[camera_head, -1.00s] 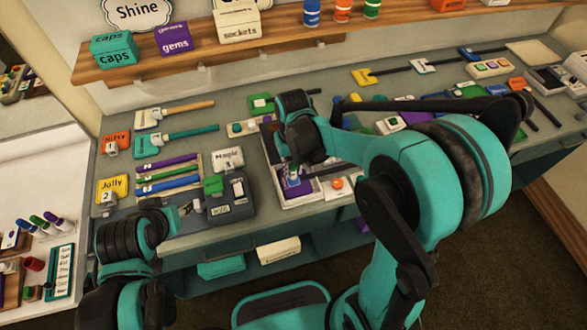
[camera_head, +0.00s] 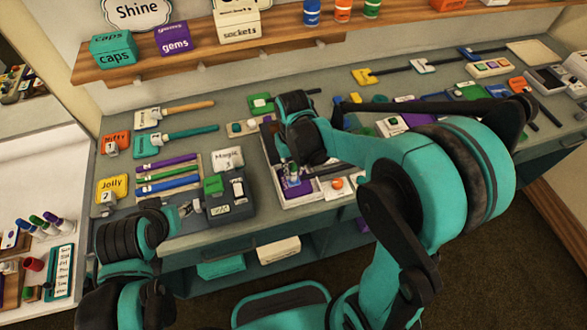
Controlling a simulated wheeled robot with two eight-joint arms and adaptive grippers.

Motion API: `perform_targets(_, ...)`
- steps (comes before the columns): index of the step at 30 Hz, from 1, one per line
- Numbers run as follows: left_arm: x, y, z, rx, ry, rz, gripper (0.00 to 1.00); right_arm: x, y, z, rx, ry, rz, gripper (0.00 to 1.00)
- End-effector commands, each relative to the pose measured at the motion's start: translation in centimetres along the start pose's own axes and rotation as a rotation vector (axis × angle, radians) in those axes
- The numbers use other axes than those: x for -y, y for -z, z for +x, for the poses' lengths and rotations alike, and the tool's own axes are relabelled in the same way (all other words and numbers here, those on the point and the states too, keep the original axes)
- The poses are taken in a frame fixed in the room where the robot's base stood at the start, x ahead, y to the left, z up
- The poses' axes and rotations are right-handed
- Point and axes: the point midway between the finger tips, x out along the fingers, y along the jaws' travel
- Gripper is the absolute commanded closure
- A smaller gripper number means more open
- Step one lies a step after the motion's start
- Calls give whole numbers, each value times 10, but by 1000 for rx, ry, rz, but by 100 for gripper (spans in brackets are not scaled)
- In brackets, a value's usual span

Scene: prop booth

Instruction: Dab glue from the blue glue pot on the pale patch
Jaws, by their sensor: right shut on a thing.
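My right gripper (camera_head: 293,163) points down over a pale tray (camera_head: 303,199) near the front edge of the bench. It is shut on a small, thin thing with green on it (camera_head: 293,173), too small and too covered by the wrist to name surely. Just below it in the tray is a purple block or pad (camera_head: 298,190), with a bit of blue beside it. I cannot tell the blue glue pot or the pale patch for certain. My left gripper (camera_head: 188,209) is low at the left, beside a dark box with a green top; its jaws are too small to read.
The dark box (camera_head: 230,207) stands left of the tray. Purple, green and blue sticks (camera_head: 167,175) lie farther left, near a yellow "Jolly" tag (camera_head: 112,188). An orange round knob (camera_head: 337,183) is right of the purple piece. My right arm covers much of the bench's middle.

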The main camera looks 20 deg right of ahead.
Motion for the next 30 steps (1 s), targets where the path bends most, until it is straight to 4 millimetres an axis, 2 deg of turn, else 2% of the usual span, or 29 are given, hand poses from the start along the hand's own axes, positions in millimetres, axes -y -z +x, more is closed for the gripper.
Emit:
perform_targets(11, 0, 3, -5, 0, 0, 0, 60, 0, 0, -7, 0, 0, 0, 100)
perform_targets(30, 0, 28, -39, 0, 0, 0, 60, 0, 0, -61, 0, 0, 0, 100)
